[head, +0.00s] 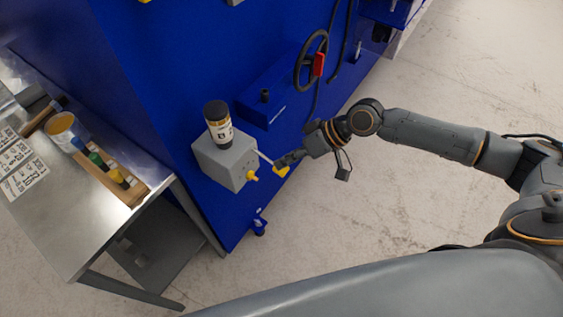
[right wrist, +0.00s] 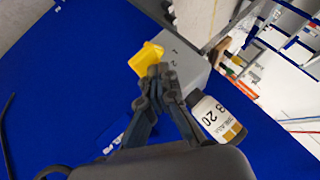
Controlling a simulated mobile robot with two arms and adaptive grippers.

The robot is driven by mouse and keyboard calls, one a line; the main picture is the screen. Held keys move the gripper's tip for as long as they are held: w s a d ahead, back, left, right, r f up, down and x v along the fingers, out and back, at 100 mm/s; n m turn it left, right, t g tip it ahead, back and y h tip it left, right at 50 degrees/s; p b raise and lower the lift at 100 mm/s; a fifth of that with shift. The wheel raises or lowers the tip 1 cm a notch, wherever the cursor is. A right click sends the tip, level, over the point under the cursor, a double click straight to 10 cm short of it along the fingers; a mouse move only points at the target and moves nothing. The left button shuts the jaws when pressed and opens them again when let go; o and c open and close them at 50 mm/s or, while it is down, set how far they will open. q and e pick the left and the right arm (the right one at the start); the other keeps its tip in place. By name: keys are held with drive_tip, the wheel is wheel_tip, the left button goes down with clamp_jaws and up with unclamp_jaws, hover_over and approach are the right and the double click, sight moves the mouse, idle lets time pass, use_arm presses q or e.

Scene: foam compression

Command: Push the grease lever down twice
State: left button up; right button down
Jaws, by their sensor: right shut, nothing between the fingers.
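A grey grease unit (head: 224,160) is fixed to the side of the blue machine, with a dark and white grease cartridge (head: 218,125) upright on top. My left gripper is not in view.
The blue machine (head: 160,90) stands behind the grease unit. Floor at right is clear.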

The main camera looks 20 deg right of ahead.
drive_tip(key=shift+f, duration=0.25)
drive_tip(key=shift+r, duration=0.15)
idle(0.5)
drive_tip(key=shift+r+p, duration=1.65)
drive_tip(key=shift+p, duration=0.1)
drive_tip(key=shift+r, duration=0.1)
wheel_tip(320, 180, up, 5)
drive_tip(key=p, duration=0.4)
drive_tip(key=shift+p, duration=0.4)
